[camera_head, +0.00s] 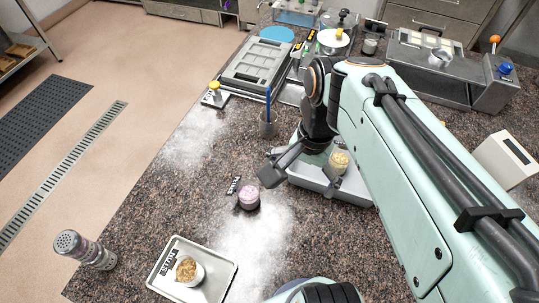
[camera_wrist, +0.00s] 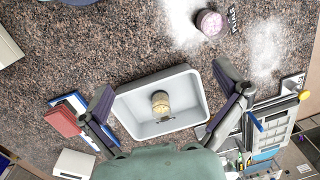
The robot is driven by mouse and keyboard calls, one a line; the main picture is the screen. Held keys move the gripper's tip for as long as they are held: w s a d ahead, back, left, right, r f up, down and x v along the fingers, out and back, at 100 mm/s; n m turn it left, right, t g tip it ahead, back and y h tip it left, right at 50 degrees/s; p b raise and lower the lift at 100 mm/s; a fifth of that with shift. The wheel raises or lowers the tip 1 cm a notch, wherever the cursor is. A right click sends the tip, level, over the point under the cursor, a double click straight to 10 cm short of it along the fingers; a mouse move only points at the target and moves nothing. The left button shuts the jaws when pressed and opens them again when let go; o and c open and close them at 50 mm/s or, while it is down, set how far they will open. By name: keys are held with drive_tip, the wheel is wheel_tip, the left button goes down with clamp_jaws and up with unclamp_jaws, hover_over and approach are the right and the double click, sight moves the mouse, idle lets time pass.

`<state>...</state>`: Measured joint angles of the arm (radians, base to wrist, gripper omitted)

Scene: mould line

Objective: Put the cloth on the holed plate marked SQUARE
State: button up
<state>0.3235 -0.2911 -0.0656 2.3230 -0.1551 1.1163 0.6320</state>
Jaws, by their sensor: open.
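My gripper (camera_head: 304,172) is open, with its fingers spread above the pale tray (camera_head: 347,191). In the wrist view my gripper (camera_wrist: 163,78) has nothing between its fingertips, and the tray (camera_wrist: 184,80) lies below. A small jar of yellowish pieces (camera_wrist: 160,103) stands in the tray; it also shows in the head view (camera_head: 340,160). I cannot pick out the cloth for certain in either view. No plate with a readable SQUARE mark shows. A grey panel with rectangular recesses (camera_head: 258,66) lies at the back left; I cannot tell whether it is the holed plate.
A pink-topped jar (camera_head: 249,198) stands by a small black label, with white powder around. A tray labelled NUTS (camera_head: 202,259) holds a bowl. A shaker (camera_head: 85,250) stands front left. A cup with a blue stick (camera_head: 268,126) stands behind my gripper.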

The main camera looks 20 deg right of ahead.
drive_tip(key=s+a+f+n, duration=0.1)
drive_tip(key=s+a+n, duration=0.5)
drive_tip(key=n, duration=0.5)
drive_tip(key=shift+s+a+f, duration=0.25)
drive_tip(key=shift+a+f, duration=0.1)
drive_tip(key=shift+a, duration=0.2)
